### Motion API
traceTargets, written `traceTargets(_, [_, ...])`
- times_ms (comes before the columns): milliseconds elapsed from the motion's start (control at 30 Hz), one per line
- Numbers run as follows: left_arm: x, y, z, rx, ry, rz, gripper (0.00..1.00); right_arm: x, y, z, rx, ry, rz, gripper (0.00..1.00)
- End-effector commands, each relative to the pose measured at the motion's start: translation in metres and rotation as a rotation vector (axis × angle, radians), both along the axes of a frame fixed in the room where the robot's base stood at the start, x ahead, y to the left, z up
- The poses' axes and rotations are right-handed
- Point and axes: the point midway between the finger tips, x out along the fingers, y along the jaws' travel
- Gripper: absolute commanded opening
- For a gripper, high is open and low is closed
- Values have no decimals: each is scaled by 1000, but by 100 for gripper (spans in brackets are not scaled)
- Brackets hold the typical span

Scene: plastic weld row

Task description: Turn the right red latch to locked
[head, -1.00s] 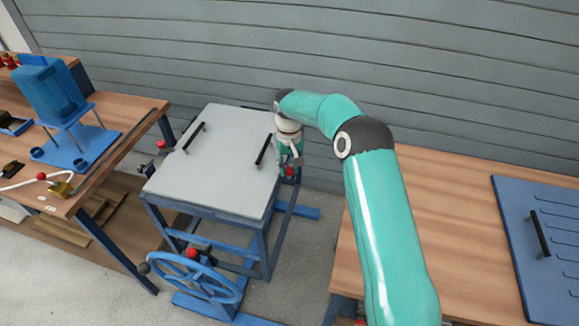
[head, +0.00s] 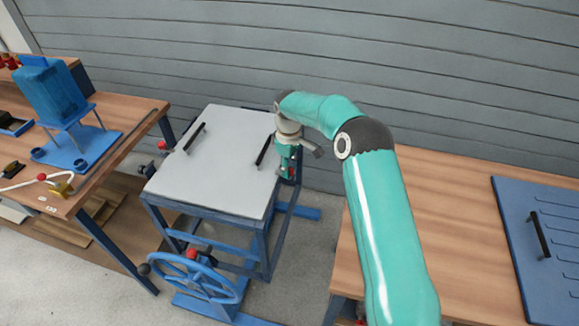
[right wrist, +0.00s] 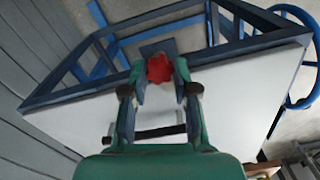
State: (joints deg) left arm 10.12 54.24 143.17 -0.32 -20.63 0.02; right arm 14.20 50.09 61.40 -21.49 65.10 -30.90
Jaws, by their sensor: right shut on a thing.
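The right red latch (head: 291,172) is at the right edge of the light grey panel (head: 225,140), mostly hidden by my gripper in the head view. In the right wrist view the latch (right wrist: 159,69) shows as a red lobed knob on a dark plate. My right gripper (head: 289,170) points down over it. In the right wrist view its two fingers (right wrist: 160,82) stand either side of the knob and are shut on it. I cannot tell whether the latch is at locked. My left gripper is not in view.
Another red knob (head: 161,145) is at the panel's left side. Two black handles stand on the panel, one (head: 264,150) close to my gripper. A blue handwheel (head: 196,276) is at the front of the frame. Wooden benches stand left (head: 120,112) and right (head: 440,220).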

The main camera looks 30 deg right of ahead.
Motion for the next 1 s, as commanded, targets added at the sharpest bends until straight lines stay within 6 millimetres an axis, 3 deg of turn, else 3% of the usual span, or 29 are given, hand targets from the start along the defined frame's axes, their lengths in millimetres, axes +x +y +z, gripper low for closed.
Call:
traceTargets(500, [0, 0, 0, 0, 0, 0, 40, 2, -1, 2, -2, -9, 21, 0])
traceTargets(533, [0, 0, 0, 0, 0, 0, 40, 2, -1, 2, -2, -10, 21, 33])
traceTargets(667, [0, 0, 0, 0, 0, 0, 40, 2, -1, 1, -2, -8, 20, 54])
traceTargets(1000, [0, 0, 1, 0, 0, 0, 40, 1, -1, 2, 0, -4, 19, 54])
